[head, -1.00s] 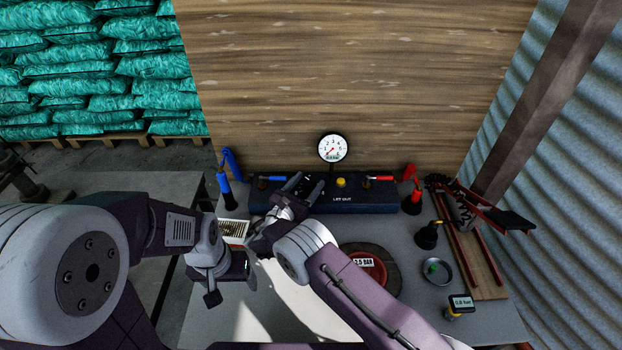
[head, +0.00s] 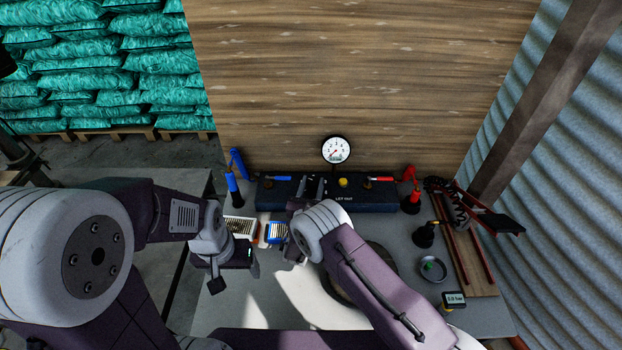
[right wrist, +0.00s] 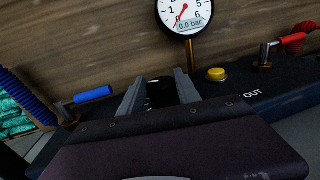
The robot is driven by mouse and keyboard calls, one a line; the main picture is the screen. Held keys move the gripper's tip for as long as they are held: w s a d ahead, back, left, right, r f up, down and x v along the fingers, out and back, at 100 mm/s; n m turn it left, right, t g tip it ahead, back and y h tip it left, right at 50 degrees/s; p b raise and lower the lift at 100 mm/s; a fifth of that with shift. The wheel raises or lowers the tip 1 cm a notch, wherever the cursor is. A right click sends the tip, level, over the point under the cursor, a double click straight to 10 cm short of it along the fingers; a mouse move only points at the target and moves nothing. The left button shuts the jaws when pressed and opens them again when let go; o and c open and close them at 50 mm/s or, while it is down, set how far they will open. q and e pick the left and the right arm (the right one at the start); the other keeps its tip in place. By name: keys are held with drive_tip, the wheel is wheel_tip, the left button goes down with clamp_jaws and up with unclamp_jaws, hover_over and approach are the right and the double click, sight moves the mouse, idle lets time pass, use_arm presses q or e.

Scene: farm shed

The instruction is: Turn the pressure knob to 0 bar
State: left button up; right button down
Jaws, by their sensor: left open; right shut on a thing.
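The black panel box (head: 380,205) stands at the back of the bench, with the round white gauge (head: 336,150) above it. In the right wrist view the gauge (right wrist: 184,14) has a "0.0 bar" readout, and its red needle points down and left. My right gripper (head: 313,186) is at the panel, left of the yellow button (head: 343,183). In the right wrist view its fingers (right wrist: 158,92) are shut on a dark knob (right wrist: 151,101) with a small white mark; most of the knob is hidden. My left gripper (head: 235,274) is open and empty over the bench's left part.
A blue lever (head: 280,178) and a red lever (head: 380,179) flank the gripped spot. Blue (head: 232,182) and red (head: 410,201) hose fittings stand at the box ends. A small display (head: 454,299), black bottle and round dish (head: 433,269) stand on the right.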

drive_tip(key=shift+d+n+y+p, duration=0.25)
drive_tip(key=shift+n+y, duration=0.55)
drive_tip(key=shift+y, duration=0.45)
drive_tip(key=shift+d+n+y+p, duration=0.1)
drive_tip(key=shift+n+y+p, duration=0.1)
drive_tip(key=shift+n+y, duration=0.85)
drive_tip(key=shift+y, duration=0.6)
drive_tip(key=c, duration=1)
unclamp_jaws()
drive_tip(key=shift+o, duration=0.7)
drive_tip(key=shift+w+a+f, duration=0.1)
drive_tip(key=shift+w+f, duration=0.05)
drive_tip(key=shift+w, duration=0.15)
drive_tip(key=s, duration=0.3)
drive_tip(key=s+d, duration=0.1)
drive_tip(key=s, duration=0.5)
drive_tip(key=shift+d, duration=0.15)
